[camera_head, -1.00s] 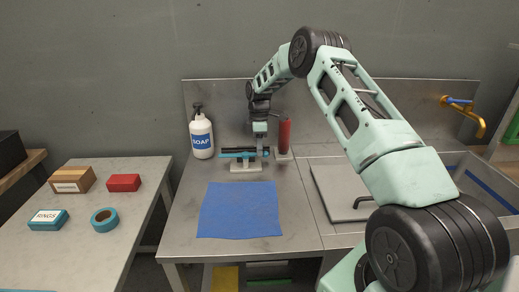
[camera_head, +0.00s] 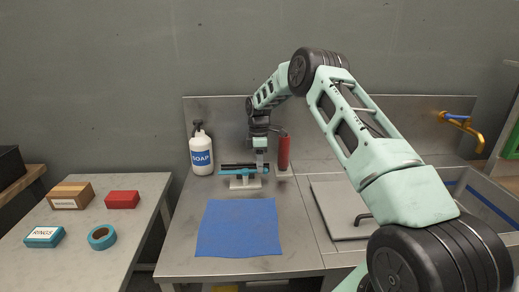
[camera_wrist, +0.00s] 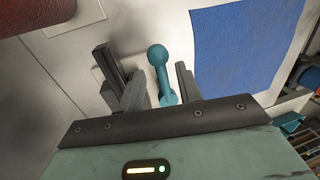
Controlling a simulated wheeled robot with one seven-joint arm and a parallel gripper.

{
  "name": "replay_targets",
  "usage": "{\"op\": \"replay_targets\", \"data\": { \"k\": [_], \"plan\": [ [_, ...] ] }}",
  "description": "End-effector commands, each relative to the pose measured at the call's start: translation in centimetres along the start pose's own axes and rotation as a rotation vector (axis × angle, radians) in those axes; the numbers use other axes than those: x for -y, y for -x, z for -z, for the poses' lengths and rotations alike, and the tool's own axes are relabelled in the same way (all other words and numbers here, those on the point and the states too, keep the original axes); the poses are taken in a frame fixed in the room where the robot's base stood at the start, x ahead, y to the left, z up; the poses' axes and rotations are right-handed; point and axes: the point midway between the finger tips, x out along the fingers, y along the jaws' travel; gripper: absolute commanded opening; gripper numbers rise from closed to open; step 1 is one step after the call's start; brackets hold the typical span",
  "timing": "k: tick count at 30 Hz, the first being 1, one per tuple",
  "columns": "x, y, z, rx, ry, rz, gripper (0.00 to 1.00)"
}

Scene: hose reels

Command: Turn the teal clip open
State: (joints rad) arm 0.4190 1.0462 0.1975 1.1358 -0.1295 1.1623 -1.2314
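The teal clip (camera_head: 235,171) sits on a pale base on the steel bench, below a dark bar. In the wrist view, its teal lever with a round knob end (camera_wrist: 160,72) lies between the two dark fingers of my gripper (camera_wrist: 158,84). Gaps show on both sides of the lever, so my gripper looks open around it and not clamped. In the head view, my gripper (camera_head: 260,166) is down at the right part of the clip, and its fingers are too small to read there.
A red cylinder (camera_head: 284,152) stands close to the right of my gripper. A soap bottle (camera_head: 202,155) stands to the left. A blue cloth (camera_head: 238,228) lies flat in front. A sink with a yellow tap (camera_head: 466,126) is at the right.

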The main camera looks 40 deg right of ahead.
Motion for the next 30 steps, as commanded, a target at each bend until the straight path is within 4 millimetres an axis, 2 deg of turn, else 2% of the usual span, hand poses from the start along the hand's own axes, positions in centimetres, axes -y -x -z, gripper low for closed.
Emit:
{"op": "replay_targets", "data": {
  "k": [5, 15, 21, 25, 30],
  "plan": [
    [-0.1, 2.7, 0.0, -0.002, 0.0, -0.006, 0.35],
    [-0.1, 10.7, 0.0, -0.002, -0.001, -0.006, 0.35],
    [-0.1, 14.7, 0.0, -0.001, 0.0, -0.004, 0.35],
    [-0.1, 16.2, 0.0, 0.0, 0.0, -0.003, 0.35],
    [0.0, 16.9, -0.1, 0.001, 0.001, -0.001, 0.35]
  ]
}}
